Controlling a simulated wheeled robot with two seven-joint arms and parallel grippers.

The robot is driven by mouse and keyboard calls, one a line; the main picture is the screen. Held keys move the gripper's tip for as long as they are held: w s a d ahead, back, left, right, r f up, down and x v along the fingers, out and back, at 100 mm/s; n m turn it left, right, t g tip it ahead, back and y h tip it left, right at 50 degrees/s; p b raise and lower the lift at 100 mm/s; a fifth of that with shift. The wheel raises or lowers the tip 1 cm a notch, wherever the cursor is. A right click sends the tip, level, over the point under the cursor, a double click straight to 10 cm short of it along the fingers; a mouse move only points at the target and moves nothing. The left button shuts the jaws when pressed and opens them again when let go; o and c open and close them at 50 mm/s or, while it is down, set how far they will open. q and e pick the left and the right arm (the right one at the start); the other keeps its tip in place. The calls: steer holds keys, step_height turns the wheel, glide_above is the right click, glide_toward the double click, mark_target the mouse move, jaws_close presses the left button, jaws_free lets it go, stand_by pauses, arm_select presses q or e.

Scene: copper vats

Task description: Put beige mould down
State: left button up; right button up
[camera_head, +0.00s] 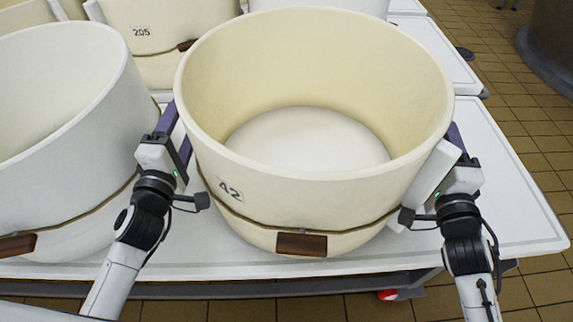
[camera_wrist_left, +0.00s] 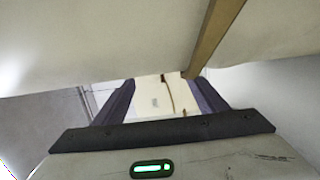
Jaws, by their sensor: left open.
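The beige mould (camera_head: 315,215), a large open tub marked 42 with a brown wooden block on a cord, stands upright and empty at the white table's front edge. Whether its base fully touches the table is hard to tell. My left gripper (camera_head: 174,135) is beside its left wall, fingers open. In the left wrist view the purple fingers (camera_wrist_left: 161,98) are spread apart, with pale mould walls close around them. My right gripper (camera_head: 446,160) is against or very near its right wall. Its finger gap is partly hidden.
A second pale mould (camera_head: 60,150) stands close on the left, leaving a narrow gap around my left gripper. A mould marked 205 (camera_head: 165,30) stands behind. The white table (camera_head: 510,200) has bare room on the right; tiled floor (camera_head: 515,100) lies beyond.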

arm_select(q)
steer(key=s, duration=1.2)
arm_select(e)
steer(key=s, duration=1.2)
arm_select(q)
steer(key=shift+a, duration=0.1)
step_height(320, 180, up, 24)
steer(key=s+a+p, duration=0.1)
steer(key=a+p, duration=0.1)
steer(key=p, duration=2.2)
arm_select(e)
step_height(320, 180, up, 24)
arm_select(q)
steer(key=shift+s, duration=0.1)
arm_select(e)
steer(key=shift+f, duration=0.1)
